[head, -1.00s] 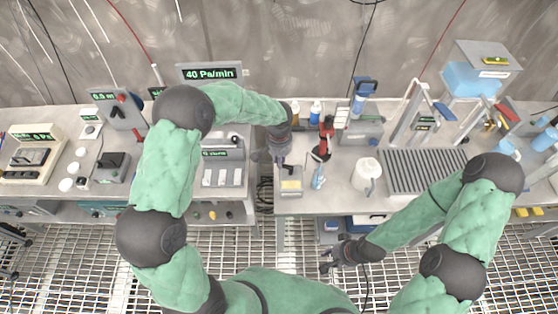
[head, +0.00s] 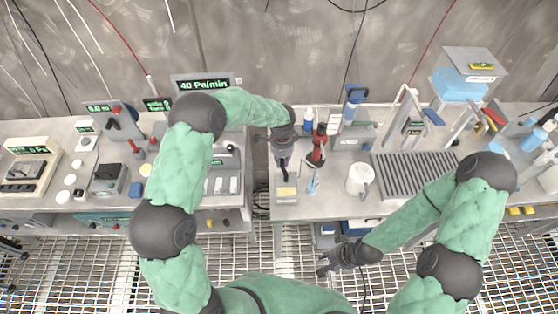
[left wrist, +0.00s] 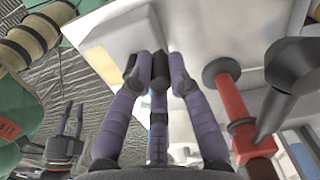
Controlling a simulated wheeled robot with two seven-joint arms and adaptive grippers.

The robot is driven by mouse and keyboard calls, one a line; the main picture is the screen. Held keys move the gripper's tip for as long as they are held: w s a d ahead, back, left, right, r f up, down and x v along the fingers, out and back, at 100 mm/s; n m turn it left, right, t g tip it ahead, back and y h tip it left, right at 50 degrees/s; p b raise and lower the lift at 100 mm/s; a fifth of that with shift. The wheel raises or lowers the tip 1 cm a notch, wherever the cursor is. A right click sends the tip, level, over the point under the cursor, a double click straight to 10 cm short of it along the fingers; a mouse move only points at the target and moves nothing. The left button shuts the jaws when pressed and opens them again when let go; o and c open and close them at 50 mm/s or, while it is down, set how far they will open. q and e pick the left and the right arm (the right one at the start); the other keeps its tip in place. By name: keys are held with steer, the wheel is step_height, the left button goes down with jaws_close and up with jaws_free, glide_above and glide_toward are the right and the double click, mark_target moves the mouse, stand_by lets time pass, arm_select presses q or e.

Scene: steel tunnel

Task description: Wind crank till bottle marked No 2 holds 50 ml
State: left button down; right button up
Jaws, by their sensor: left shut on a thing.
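My left gripper (head: 283,166) is over the bench, left of a red and black upright device (head: 317,146). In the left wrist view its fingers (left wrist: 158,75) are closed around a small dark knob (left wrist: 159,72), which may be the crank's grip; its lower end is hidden. A red bar with dark round parts (left wrist: 236,115) stands right of the fingers. A small bottle with a blue cap (head: 308,118) stands behind; no "No 2" mark is readable, nor is any liquid level. My right gripper (head: 328,266) hangs empty in front of the bench, its fingers apart.
A box with a yellowish top (head: 287,192) sits just in front of my left gripper. A white jug (head: 360,180) and a ribbed grey tray (head: 414,174) stand to the right. A display (head: 205,85) reads 40 Pa/min. A gap with cables splits the benches.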

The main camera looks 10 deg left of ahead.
arm_select(q)
steer(key=d+m, duration=0.1)
steer(key=m, duration=0.2)
steer(key=d+m+p, duration=0.1)
steer(key=m, duration=0.2)
steer(key=d+m+p, duration=0.1)
steer(key=m, duration=0.3)
steer(key=shift+w+d, duration=0.3)
steer(key=shift+d, duration=0.05)
steer(key=shift+s+d+m+p, duration=0.15)
steer(key=shift+d+m+p, duration=0.15)
steer(key=shift+m, duration=0.55)
steer(key=shift+s+d+m+p, duration=0.1)
steer(key=shift+d+m+p, duration=0.15)
steer(key=shift+m, duration=0.6)
steer(key=shift+d, duration=0.1)
steer(key=c, duration=1.2)
jaws_free()
steer(key=shift+o, duration=0.2)
step_height(320, 180, up, 12)
